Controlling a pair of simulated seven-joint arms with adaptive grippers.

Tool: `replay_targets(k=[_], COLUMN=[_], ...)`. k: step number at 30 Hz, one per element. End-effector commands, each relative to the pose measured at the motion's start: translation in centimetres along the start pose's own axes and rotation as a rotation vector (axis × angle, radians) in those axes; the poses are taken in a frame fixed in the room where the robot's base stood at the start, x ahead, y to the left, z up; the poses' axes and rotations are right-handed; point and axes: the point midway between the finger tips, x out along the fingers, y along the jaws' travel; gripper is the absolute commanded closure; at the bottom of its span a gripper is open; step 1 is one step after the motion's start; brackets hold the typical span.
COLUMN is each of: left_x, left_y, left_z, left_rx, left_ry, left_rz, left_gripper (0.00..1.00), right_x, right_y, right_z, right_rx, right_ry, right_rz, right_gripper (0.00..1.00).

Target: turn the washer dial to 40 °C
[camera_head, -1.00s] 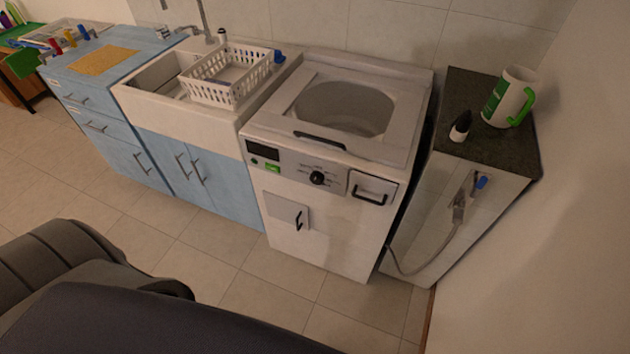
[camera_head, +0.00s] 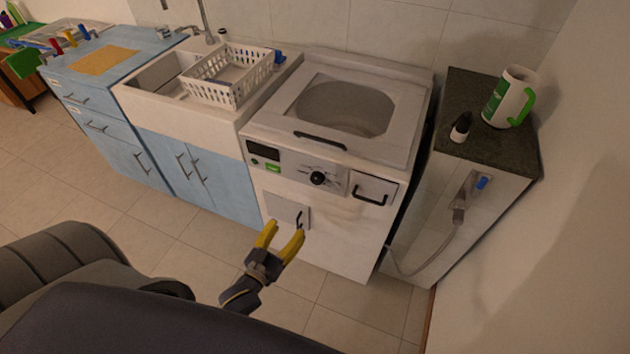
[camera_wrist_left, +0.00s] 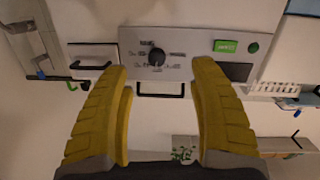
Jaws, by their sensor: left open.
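The washer (camera_head: 335,235) stands in the middle of the head view, with a black dial (camera_head: 318,178) on its front panel (camera_head: 290,167). Small markings ring the dial, too small to read. My left gripper (camera_head: 282,229) has yellow fingers, open and empty, in front of the washer, below and left of the dial. In the left wrist view the picture is turned over; the dial (camera_wrist_left: 156,57) shows beyond and between the spread fingertips of the left gripper (camera_wrist_left: 160,70), apart from them. My right gripper is in neither view.
The panel also holds a green button (camera_head: 272,168) and a dark display (camera_head: 263,150). A drawer with a black handle (camera_head: 371,196) is right of the dial; a small hatch (camera_head: 285,211) is below. A sink with a white basket (camera_head: 228,75) stands left, a hose cabinet (camera_head: 440,215) right.

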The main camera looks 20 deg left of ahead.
Motion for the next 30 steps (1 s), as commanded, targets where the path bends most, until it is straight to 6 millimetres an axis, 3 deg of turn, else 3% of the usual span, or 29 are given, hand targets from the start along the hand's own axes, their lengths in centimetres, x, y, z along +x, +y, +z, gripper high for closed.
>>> replay_targets(k=[1, 4, 8, 14, 30], left_x=[0.1, 0.2, 0.6, 2.8, 12.3], left_y=[0.3, 0.8, 0.9, 1.0, 1.2], left_z=[-1.8, -4.1, -4.2, -4.4, -5.2], left_rx=[-0.015, -0.057, -0.096, -0.098, -0.098], left_ry=[0.036, 0.09, 0.098, 0.099, 0.096], left_rz=[0.007, 0.025, 0.031, 0.031, 0.03], left_gripper=[0.38, 0.38, 0.38, 0.38, 0.38], right_x=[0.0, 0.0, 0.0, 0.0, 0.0], right_y=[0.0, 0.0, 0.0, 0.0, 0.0], right_z=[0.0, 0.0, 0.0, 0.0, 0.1], right_rx=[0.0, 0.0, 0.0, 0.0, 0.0], right_ry=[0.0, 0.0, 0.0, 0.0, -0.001], right_rz=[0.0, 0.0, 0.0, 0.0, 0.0], right_gripper=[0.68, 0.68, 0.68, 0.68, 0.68])
